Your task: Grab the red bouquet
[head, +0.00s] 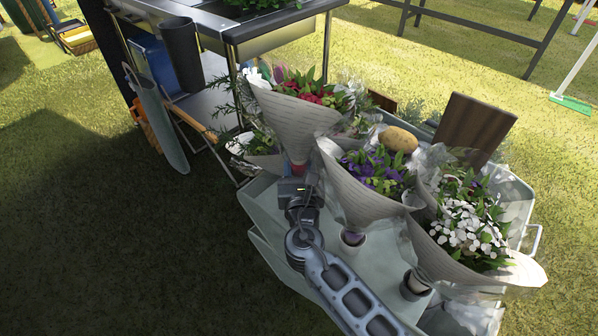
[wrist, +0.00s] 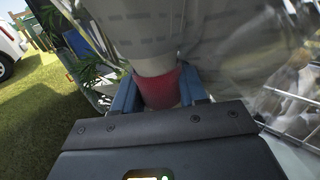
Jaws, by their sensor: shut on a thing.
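The red bouquet (head: 290,110) is wrapped in pale printed paper, with red flowers and green leaves at its top. It stands at the far left of the group in the head view. My gripper (head: 297,172) is at its lower end. In the wrist view, the two fingers of my gripper (wrist: 160,92) are on either side of the red band (wrist: 158,88) around the bouquet's stem and close on it. The paper wrap rises above the fingers. Whether the bouquet's base is lifted is hidden.
A purple bouquet (head: 365,190) stands close to the right, and a white bouquet (head: 455,245) further right, in a grey cart (head: 262,205). A potato-like object (head: 398,139) and a brown board (head: 472,127) are behind. A metal table (head: 225,22) stands behind left. Grass is open at left.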

